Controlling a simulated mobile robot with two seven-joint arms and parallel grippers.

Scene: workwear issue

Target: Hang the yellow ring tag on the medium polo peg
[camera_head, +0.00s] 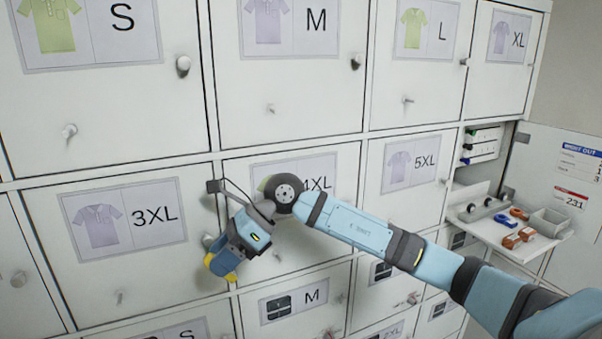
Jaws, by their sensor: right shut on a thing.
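The medium polo peg (271,108) sticks out bare from the white door (335,105) marked M with a purple polo picture, in the top row. My right gripper (221,265) is in front of the lower doors, between the 3XL and 4XL doors, below and left of that peg. It points down-left and is shut. Yellow shows at its jaws, which I take for the yellow ring tag (231,277); most of it is hidden by the blue jaws, so its shape cannot be told. My left gripper is not in view.
Pegs and round knobs stick out from the other doors, including the knob (356,61) on the M door. A lower door (294,302) is also marked M, with a dark garment picture. At right, a shelf (553,246) carries blue and orange-red items beside an open door (560,165).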

